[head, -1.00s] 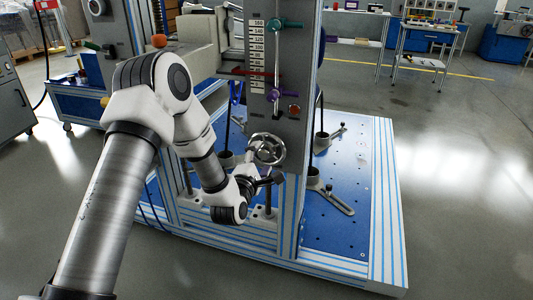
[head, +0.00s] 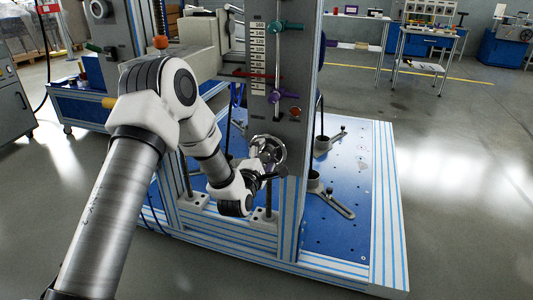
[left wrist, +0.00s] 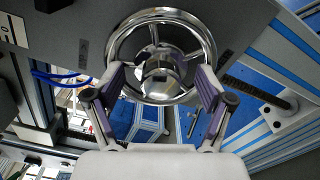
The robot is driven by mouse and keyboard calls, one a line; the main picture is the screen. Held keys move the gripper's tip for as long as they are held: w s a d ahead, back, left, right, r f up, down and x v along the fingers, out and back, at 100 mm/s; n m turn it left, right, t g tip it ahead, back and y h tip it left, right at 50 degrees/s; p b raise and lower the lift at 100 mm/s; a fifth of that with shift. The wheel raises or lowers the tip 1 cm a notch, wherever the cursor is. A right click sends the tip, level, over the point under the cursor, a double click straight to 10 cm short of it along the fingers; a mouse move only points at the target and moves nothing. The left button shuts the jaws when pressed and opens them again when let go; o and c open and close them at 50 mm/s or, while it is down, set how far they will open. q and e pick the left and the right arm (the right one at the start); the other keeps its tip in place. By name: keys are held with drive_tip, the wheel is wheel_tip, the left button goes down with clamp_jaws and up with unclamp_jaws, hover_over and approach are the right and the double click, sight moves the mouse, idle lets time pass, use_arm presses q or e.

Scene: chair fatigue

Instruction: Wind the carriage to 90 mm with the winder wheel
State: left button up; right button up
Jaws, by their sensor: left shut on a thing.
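The winder wheel (head: 281,148) is a shiny metal handwheel low on the front of the grey column (head: 294,140). In the left wrist view the wheel (left wrist: 158,17) fills the upper middle, with its round hub (left wrist: 162,72) facing me. My left gripper (head: 266,160) is at the wheel. In the left wrist view its two fingers (left wrist: 160,82) lie on either side of the hub, across the lower rim, shut on the wheel. A scale (head: 258,58) with a red pointer strip (head: 252,74) is above; its exact reading is too small to tell. My right gripper is out of view.
A green knob (head: 287,26) and a purple knob (head: 287,97) are on the column, with an orange-red button (head: 295,112) below. The blue base plate (head: 340,220) has clamps and rods. Open floor is on the right.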

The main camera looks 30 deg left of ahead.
use_arm(q)
drive_tip(key=shift+o, duration=0.3)
drive_tip(key=shift+w+a+r, duration=0.1)
drive_tip(key=shift+w+r, duration=0.15)
drive_tip(key=shift+r, duration=0.05)
